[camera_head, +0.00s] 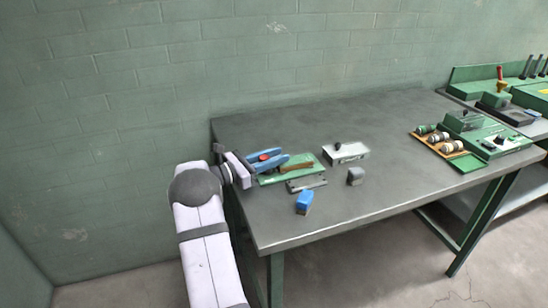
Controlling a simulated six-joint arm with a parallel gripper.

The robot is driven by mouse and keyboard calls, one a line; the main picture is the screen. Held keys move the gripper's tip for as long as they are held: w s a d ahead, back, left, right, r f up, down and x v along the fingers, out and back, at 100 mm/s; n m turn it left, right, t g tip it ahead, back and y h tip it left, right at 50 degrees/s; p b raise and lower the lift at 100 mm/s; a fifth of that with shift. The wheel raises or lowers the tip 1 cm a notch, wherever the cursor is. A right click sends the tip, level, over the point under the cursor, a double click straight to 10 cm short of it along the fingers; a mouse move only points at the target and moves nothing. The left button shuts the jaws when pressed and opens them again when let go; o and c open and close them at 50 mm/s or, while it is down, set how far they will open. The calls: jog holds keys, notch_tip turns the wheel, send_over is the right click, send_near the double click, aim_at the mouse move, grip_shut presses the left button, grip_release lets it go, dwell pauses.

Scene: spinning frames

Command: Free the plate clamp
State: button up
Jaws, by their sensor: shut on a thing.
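My gripper (278,159), blue and dark with a red spot on it, reaches in from the left over the table. Its fingers are at the green fixture (268,180), which I take to be the plate clamp, with a brown bar (298,166) on top. My gripper is shut on a part there; its fingers and wrist hide the exact contact. A grey metal frame (306,184) lies against the front of the green fixture. It is too small to tell how the clamp's parts sit.
A blue block (304,201) and a small grey block (355,176) stand in front and to the right. A grey box with a black knob (345,153) is behind. A green machine with spools (478,136) occupies the table's right end. The table's middle (400,185) is clear.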

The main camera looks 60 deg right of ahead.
jog(key=shift+r, duration=0.15)
jog(key=o, duration=1)
jog(key=shift+o, duration=0.2)
jog(key=b+v, duration=0.1)
jog(key=v, duration=0.5)
jog(key=shift+w, duration=0.15)
jog(key=shift+w+a, duration=0.3)
jog(key=shift+a, duration=0.25)
